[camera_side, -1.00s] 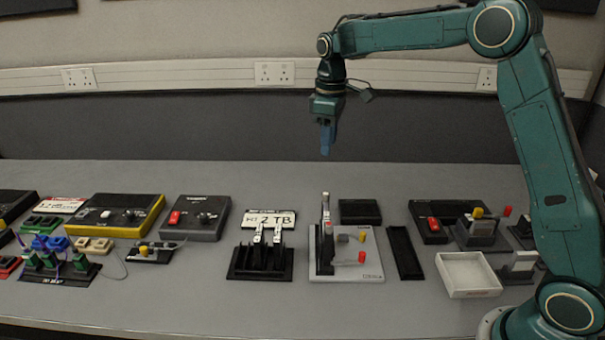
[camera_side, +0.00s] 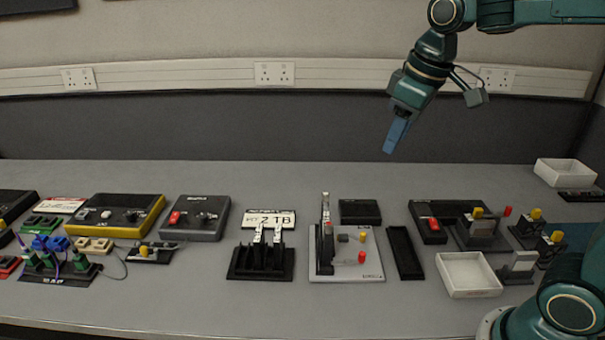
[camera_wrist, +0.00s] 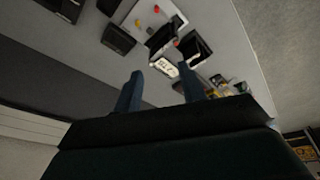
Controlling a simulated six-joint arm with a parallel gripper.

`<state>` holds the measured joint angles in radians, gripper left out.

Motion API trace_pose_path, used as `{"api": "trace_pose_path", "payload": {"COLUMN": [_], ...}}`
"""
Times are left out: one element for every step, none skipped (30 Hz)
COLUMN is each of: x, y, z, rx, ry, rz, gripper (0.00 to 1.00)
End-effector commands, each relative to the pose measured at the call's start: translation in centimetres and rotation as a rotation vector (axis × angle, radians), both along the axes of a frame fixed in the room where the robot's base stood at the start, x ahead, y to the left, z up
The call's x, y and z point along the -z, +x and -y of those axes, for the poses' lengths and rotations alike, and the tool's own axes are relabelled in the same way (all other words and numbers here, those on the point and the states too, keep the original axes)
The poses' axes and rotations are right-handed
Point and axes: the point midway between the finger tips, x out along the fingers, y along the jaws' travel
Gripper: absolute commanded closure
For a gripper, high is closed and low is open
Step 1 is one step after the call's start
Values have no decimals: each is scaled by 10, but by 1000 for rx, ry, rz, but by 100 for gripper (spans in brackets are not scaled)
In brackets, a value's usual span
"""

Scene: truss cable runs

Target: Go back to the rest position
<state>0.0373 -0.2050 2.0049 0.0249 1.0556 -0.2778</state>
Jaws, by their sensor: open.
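My gripper (camera_side: 390,149) hangs high above the back of the table, tilted down and to the left, in the side view. It is touching nothing. In the wrist view its two blue fingers (camera_wrist: 160,92) stand apart with nothing between them.
Below stand a grey board (camera_side: 345,270) with a black upright and red knob, a black stand (camera_side: 260,270), a white tray (camera_side: 468,275) and a black strip (camera_side: 404,252). Black and yellow boxes (camera_side: 115,214) fill the left. A second white tray (camera_side: 565,172) is at the back right. The air around my gripper is clear.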

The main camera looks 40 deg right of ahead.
Motion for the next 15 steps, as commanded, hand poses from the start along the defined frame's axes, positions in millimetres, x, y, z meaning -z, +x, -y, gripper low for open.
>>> {"api": "trace_pose_path", "payload": {"x": [-1, 0, 0, 1, 2, 3, 5, 6, 8, 10, 13, 15, 18, 20, 24], "y": [-13, -19, -27, -34, -40, -49, -55, -61, -69, -75, -81, -89, -95, -101, -108], "z": [-2, -3, -4, -4, -5, -6, -7, -8, -9, -9, -10, -11, -11, -12, -13], "rx": [12, 20, 32, 40, 49, 59, 68, 76, 87, 96, 103, 114, 122, 130, 140], "ry": [5, 8, 13, 16, 20, 24, 29, 33, 38, 42, 46, 53, 58, 62, 68], "rz": [16, 26, 38, 46, 55, 67, 76, 85, 96, 105, 113, 125, 134, 142, 152], "gripper": [60, 60, 60, 60, 60, 60, 60, 60, 60, 60, 60, 60, 60, 60, 60]}}
